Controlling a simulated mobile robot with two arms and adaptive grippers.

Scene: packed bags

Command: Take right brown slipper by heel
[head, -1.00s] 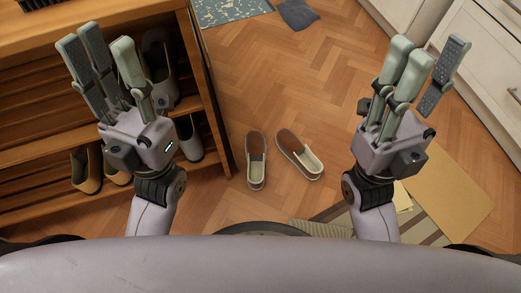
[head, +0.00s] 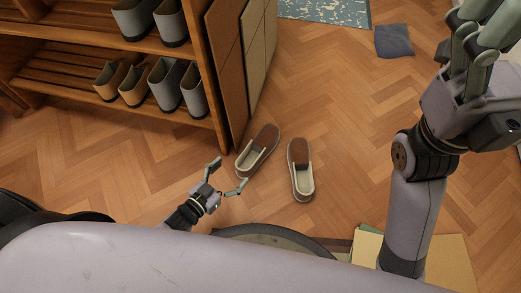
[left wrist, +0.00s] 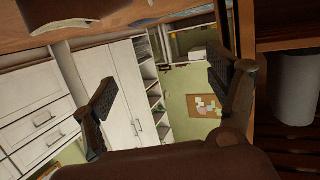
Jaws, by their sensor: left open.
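Two brown slippers with cream linings lie side by side on the floor in the head view. The right slipper (head: 300,170) has its brown toe away from me and its open heel end towards me. The left slipper (head: 257,150) is angled, its heel end at lower left. My left gripper (head: 231,171) is low near the floor, open and empty, at the heel of the left slipper and left of the right one. Its open fingers also show in the left wrist view (left wrist: 163,85). My right gripper (head: 485,30) is raised at upper right, its fingertips partly cut off.
A grey-blue cloth (head: 393,40) and a patterned rug (head: 325,10) lie farther back.

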